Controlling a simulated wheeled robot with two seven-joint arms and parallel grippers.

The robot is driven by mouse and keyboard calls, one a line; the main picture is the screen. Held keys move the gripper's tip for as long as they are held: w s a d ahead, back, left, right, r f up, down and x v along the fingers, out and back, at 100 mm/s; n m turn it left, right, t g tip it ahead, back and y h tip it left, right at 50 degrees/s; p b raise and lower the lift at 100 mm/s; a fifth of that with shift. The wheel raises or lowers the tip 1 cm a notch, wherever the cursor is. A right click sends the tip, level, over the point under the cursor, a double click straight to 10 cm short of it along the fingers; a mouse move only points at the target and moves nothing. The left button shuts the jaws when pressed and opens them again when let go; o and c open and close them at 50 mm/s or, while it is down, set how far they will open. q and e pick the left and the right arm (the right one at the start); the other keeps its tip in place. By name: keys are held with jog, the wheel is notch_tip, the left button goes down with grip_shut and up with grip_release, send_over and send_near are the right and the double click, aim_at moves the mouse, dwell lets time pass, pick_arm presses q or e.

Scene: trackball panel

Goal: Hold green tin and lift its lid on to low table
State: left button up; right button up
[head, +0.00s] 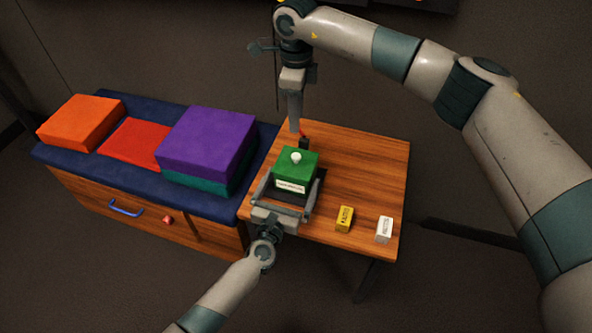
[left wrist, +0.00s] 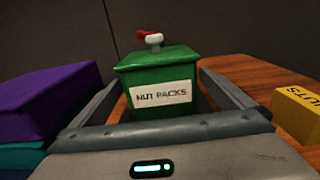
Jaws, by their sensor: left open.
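The green tin (head: 292,177) stands on the low wooden table (head: 372,160), with its green lid on and a pale knob (head: 296,157) on top. The left wrist view shows the tin (left wrist: 160,105) with a label reading "NUT PACKS". My left gripper (head: 293,180) is open, with one finger along each side of the tin; a gap shows beside the tin in the left wrist view. My right gripper (head: 295,112) points down just behind and above the tin, apart from the knob in the picture; whether its jaws are open is unclear.
A yellow box (head: 345,218) and a white box (head: 384,229) stand at the table's front right. The table's back right is clear. Left is a navy-topped drawer bench (head: 100,170) bearing orange (head: 80,122), red (head: 135,145), purple (head: 207,142) and teal (head: 195,182) blocks.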

aim_at(296, 171)
pick_arm(q)
jog(key=shift+x, duration=2.35)
jog(key=c, duration=1.1)
pick_arm(e)
jog(key=o, duration=1.8)
jog(key=shift+f+m, duration=0.1)
jog(key=shift+m, duration=0.3)
jog(key=shift+c, duration=0.2)
jog(key=m, duration=0.6)
jog(key=f+m, duration=0.1)
jog(key=m, duration=0.5)
jog(key=f+m, duration=0.1)
jog(key=m, duration=0.5)
jog(key=shift+w+a+f+m, duration=0.15)
jog(key=shift+w+f+m, duration=0.1)
jog(key=shift+w+m, duration=0.15)
